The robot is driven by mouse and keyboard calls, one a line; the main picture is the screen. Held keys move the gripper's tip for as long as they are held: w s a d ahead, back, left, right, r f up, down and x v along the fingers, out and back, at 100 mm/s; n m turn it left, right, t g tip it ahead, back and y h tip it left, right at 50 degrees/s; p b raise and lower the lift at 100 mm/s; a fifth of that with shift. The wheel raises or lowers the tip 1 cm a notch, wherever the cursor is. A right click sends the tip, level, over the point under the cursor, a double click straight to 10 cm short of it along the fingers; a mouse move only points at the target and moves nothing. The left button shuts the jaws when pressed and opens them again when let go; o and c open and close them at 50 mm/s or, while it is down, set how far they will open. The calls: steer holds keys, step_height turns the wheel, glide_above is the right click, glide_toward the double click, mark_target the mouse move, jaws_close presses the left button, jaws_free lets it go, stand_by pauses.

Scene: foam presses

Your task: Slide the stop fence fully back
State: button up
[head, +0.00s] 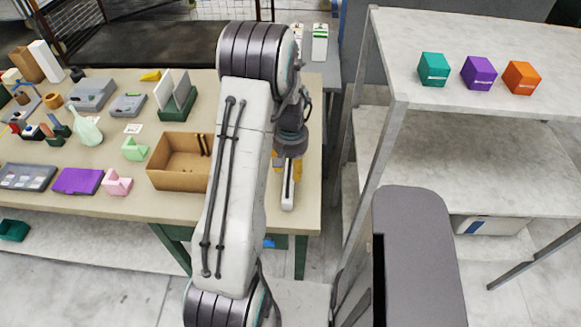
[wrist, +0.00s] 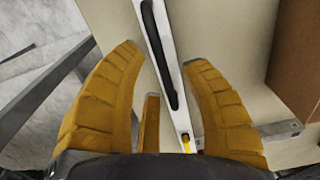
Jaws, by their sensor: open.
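A slim white bar with a long dark strip along its top, which looks like the stop fence (head: 288,204), shows at the right part of the bench. In the wrist view the bar (wrist: 183,122) runs from the top edge down between my fingers. My gripper (wrist: 164,55) is open, with one yellow finger on each side of the bar. I cannot tell whether either finger touches it. In the head view my gripper (head: 287,163) is over the bar's far part, mostly hidden by my arm. A small yellow piece (wrist: 186,144) shows at the bar's lower end.
A cardboard box (head: 168,181) stands left of the bar; its side (wrist: 298,60) shows in the wrist view. A grey metal bracket (wrist: 281,130) lies right of my right finger. The bench (head: 115,206) holds several items. A shelf unit (head: 400,100) stands to the right.

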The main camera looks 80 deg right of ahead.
steer(key=shift+f, duration=0.3)
steer(key=shift+c, duration=0.3)
jaws_close()
steer(key=shift+a, duration=0.1)
stand_by(0.3)
